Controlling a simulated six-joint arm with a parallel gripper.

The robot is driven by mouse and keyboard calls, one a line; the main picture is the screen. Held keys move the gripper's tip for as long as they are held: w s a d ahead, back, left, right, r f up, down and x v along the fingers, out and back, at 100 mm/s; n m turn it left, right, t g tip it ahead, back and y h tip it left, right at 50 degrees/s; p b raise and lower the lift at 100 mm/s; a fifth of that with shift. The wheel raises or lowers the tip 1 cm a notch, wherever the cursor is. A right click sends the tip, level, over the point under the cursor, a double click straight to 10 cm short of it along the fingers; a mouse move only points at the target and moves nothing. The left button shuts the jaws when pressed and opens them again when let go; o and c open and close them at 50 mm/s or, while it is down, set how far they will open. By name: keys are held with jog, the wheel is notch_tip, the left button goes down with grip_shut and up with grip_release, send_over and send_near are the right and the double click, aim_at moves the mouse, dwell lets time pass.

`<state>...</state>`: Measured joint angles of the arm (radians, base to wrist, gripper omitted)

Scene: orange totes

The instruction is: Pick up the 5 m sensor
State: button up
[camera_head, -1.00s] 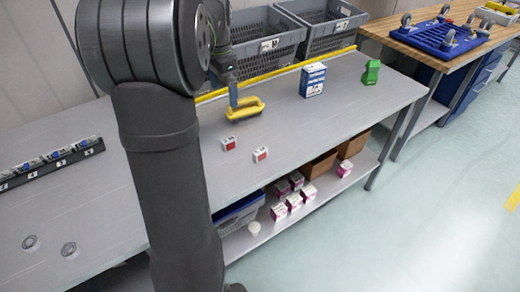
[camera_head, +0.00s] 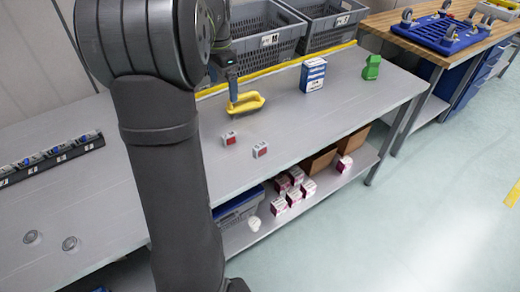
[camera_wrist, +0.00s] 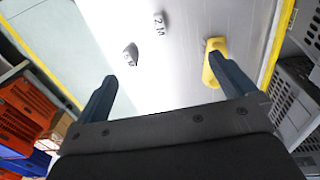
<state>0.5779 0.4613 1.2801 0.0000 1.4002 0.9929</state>
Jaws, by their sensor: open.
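Two small white sensor boxes with red faces stand on the grey bench. In the wrist view the dark-sided one (camera_wrist: 130,55) appears to read 5 M; the other (camera_wrist: 159,22) reads 2 M. By layout, the 5 m sensor is the front box (camera_head: 260,150) in the head view, and the 2 m sensor is the one behind it (camera_head: 229,139). My gripper (camera_wrist: 163,70) is open and empty, with the sensors beyond its fingertips. It also shows partly in the head view (camera_head: 233,90), near a yellow-handled tool (camera_head: 246,103). My arm hides part of the bench.
The yellow tool (camera_wrist: 213,62) shows beside my right finger in the wrist view. A blue-white box (camera_head: 313,75) and a green object (camera_head: 371,67) stand farther right on the bench. Grey totes (camera_head: 265,35) line the back. The bench right of the sensors is clear.

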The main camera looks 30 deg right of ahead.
jog(key=c, duration=1.2)
jog(key=n, duration=0.1)
send_over(260, 146)
jog(key=f, duration=1.4)
jog(key=shift+w+d+f, duration=0.15)
jog(key=shift+d+f, duration=0.2)
jog(key=shift+f, duration=0.05)
jog(key=shift+a+f, duration=0.15)
jog(key=shift+f, duration=1.35)
jog(key=shift+a+f, duration=0.1)
jog(key=shift+f, duration=1.4)
